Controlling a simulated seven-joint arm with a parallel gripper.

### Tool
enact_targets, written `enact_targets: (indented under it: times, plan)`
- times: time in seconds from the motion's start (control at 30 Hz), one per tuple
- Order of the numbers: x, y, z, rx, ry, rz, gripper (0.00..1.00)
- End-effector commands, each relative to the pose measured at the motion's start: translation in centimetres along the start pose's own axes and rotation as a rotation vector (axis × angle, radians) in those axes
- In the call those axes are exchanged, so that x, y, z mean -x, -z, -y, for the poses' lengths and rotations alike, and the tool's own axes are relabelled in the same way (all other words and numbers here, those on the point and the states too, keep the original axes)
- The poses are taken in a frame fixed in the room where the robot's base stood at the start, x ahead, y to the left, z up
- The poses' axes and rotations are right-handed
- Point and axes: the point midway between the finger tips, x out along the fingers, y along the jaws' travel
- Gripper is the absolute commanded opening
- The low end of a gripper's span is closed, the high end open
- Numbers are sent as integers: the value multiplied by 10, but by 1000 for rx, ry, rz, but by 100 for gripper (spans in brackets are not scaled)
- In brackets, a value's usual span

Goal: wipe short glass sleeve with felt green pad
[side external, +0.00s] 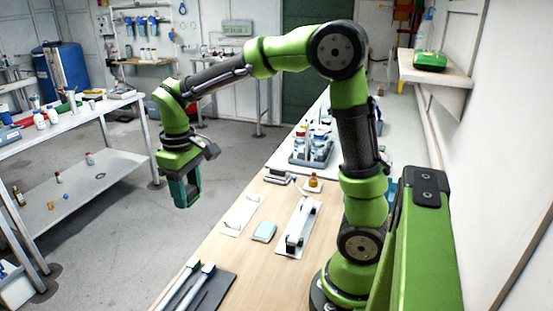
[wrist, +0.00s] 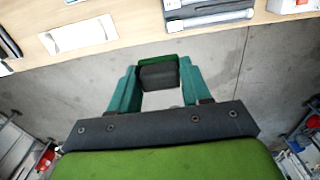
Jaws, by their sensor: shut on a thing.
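My gripper (side external: 186,192) hangs off the left side of the bench, over the floor. In the wrist view my gripper (wrist: 158,80) is shut on a dark block with a green face, which looks like the felt green pad (wrist: 158,60). The pad is clear of the bench. I cannot make out the short glass sleeve for sure. Two long tube-like pieces (side external: 188,283) lie on a dark tray (side external: 218,292) at the near end of the bench. The tray also shows in the wrist view (wrist: 210,18).
The wooden bench (side external: 215,255) carries a white plate (side external: 240,215), a pale blue block (side external: 264,232) and a black-and-white fixture (side external: 297,232). A bottle caddy (side external: 312,148) stands farther back. A white shelf table (side external: 92,110) is at left, with open floor between.

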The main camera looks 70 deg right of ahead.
Motion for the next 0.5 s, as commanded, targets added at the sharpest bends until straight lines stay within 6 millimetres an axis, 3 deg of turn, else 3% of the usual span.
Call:
enact_targets:
  times: [0.17,0.27,0.4,0.5]
  plan:
    - [7,-5,-28,-76,-1,-17,23]
    - [8,-24,-60,-172,-3,-19,23]
    - [-1,-69,-109,-352,-6,-17,23]
    - [-12,-108,-135,-488,-5,-13,23]
